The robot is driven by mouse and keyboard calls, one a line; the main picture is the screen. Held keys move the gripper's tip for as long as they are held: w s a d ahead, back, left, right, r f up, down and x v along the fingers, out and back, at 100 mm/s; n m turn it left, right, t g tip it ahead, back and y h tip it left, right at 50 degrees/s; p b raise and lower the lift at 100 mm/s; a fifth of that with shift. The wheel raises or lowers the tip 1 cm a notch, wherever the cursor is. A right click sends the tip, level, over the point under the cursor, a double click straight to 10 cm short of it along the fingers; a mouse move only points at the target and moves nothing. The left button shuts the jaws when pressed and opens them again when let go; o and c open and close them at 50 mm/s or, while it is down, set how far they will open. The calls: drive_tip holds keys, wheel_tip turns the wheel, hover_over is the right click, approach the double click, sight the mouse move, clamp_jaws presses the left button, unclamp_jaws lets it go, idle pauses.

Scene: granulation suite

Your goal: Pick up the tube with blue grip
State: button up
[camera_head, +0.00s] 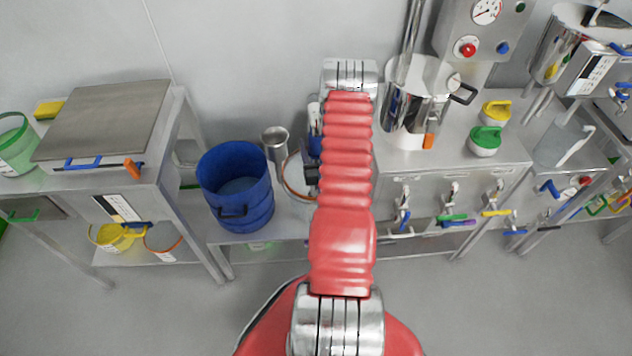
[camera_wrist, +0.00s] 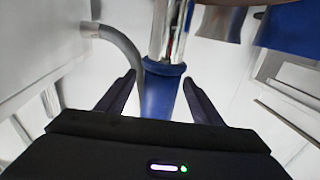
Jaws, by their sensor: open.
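The tube with blue grip (camera_wrist: 161,92) stands in the middle of the wrist view. Its shiny, clear-looking upper part rises out of the top of the picture, and its blue grip lies between my fingers. In the head view a narrow blue piece (camera_head: 315,120), probably the same tube, shows just left of my red arm, partly hidden by it. My gripper (camera_wrist: 159,80) is open, with one dark finger on each side of the blue grip. I cannot tell whether either finger touches it. In the head view my gripper is mostly hidden by the arm.
A grey curved pipe (camera_wrist: 126,48) is close to the left finger. A large blue bucket (camera_head: 236,212) and a metal cup (camera_head: 274,138) stand left of the arm. A steel pot (camera_head: 418,100) stands close on the right. The floor in front is clear.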

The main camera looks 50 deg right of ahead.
idle(0.4)
clamp_jaws()
idle(0.6)
